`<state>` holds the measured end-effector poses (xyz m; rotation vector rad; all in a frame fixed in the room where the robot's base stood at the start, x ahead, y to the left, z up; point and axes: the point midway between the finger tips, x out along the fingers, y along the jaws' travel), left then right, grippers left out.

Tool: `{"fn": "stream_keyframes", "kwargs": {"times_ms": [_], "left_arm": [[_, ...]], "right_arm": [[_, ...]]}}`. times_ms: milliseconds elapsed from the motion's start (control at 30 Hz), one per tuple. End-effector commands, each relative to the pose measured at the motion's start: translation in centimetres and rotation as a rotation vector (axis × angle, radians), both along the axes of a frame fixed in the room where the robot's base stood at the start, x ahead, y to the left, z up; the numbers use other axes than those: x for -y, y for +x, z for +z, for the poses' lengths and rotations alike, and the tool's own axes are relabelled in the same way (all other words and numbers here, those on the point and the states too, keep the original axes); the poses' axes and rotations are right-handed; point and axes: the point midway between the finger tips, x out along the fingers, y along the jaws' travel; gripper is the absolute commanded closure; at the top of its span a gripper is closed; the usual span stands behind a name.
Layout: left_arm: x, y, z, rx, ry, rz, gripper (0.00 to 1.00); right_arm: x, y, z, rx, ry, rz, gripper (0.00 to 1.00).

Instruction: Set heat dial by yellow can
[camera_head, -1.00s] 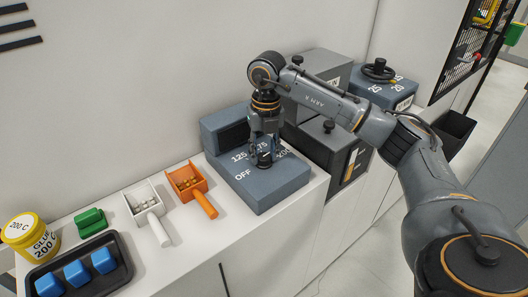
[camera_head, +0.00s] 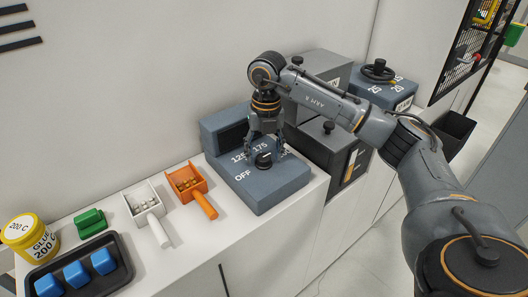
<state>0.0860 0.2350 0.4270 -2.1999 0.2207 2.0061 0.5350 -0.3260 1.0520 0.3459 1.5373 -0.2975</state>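The yellow glue can (camera_head: 30,238) stands at the far left, with a white lid; lid and side both read 200 C. The heat dial (camera_head: 264,161) is a small black knob on top of the blue-grey heater box (camera_head: 262,190). The labels OFF, 125 and 175 show around it; the 200 label is hidden behind my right gripper. My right gripper (camera_head: 267,150) is over the dial, its fingers spread to either side of the knob. A light mark shows on the knob, but its exact setting is too small to read. My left gripper is out of view.
An orange scoop (camera_head: 188,184) and a white scoop (camera_head: 146,207) lie left of the heater box. A green block (camera_head: 90,222) and a black tray (camera_head: 117,273) with blue blocks are further left. Grey machines (camera_head: 331,150) stand close on the right, under my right arm.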

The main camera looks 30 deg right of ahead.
Motion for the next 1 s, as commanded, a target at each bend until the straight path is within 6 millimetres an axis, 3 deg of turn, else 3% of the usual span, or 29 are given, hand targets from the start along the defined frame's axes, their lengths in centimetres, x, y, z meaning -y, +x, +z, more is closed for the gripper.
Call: {"fn": "stream_keyframes", "kwargs": {"times_ms": [200,333,733,1000], "left_arm": [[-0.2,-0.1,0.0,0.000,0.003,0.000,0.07],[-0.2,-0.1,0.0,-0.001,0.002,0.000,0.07],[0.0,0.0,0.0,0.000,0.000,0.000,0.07],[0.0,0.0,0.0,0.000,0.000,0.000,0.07]], "right_arm": [[0.0,0.0,0.0,-0.002,0.001,0.002,0.42],[0.0,0.0,1.1,0.000,0.001,0.002,0.42],[0.3,-0.1,9.4,0.004,-0.001,0.001,0.42],[0.4,-0.2,11.6,0.000,-0.001,0.000,0.42]]}}
